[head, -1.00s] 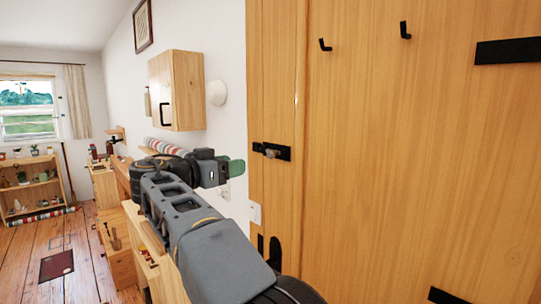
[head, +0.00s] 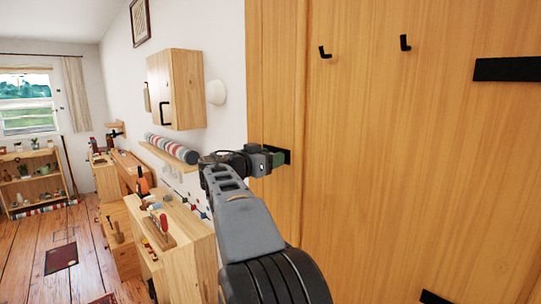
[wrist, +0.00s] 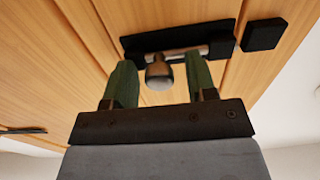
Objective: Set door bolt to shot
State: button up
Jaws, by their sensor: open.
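The door bolt has a dark plate (wrist: 180,38) on the wooden door (head: 400,170), with a silver bar (wrist: 188,52) and a rounded knob (wrist: 158,73). A separate black keeper block (wrist: 264,34) sits to the right of the plate in the wrist view, with a narrow gap between. No bar shows across that gap. My gripper (wrist: 160,84) is open, its green fingers on either side of the knob; I cannot tell whether either touches it. In the head view my gripper (head: 266,160) is at the bolt and hides most of it; the plate's end (head: 286,154) shows.
Black hooks (head: 405,43) and a dark strap (head: 507,69) are on the door. A wall cabinet (head: 174,90), a shelf with a striped roll (head: 172,149) and a wooden unit with tools (head: 180,238) stand left of my arm. Floor is open at far left.

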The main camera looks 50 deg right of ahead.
jog(key=shift+d, duration=0.1)
jog(key=shift+c, duration=0.2)
grip_shut()
dwell(0.4)
